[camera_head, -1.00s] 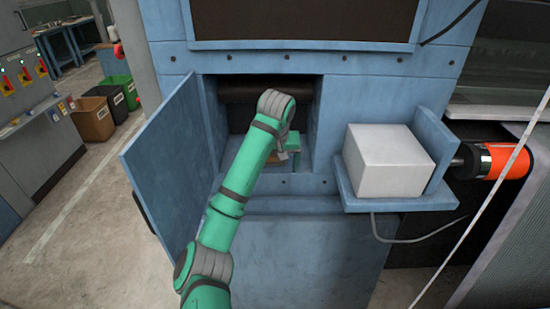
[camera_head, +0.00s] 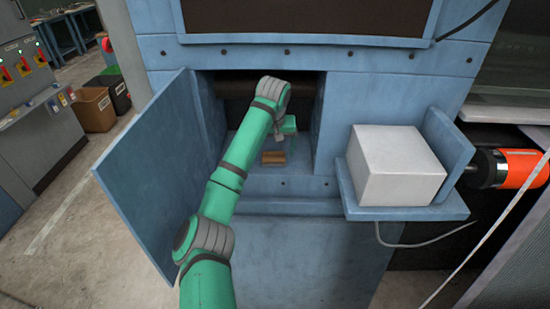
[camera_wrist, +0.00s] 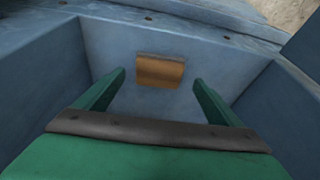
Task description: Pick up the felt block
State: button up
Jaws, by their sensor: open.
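The felt block is most likely the small brown block (camera_head: 273,158) on the floor of the blue recess, near its front edge. In the wrist view the brown block (camera_wrist: 160,71) lies beyond my fingertips, roughly centred between them, with a darker, greyish top edge. My gripper (camera_wrist: 158,78) is open and empty, its two green fingers apart and not touching the block. In the head view my green arm reaches into the recess, and the wrist hides part of its inside; my gripper (camera_head: 286,130) is partly hidden there, behind and above the block.
The recess has blue walls on both sides, and its blue door (camera_head: 150,165) stands open at the left. A white box (camera_head: 395,165) sits on a blue shelf (camera_head: 405,212) at the right. A grey cable hangs below the shelf.

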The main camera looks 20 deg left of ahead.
aim_at(274, 156)
jog(key=shift+x, duration=1.6)
jog(key=shift+d, duration=0.1)
jog(key=c, duration=1.1)
jog(key=shift+c, duration=0.2)
jog(key=shift+r, duration=0.1)
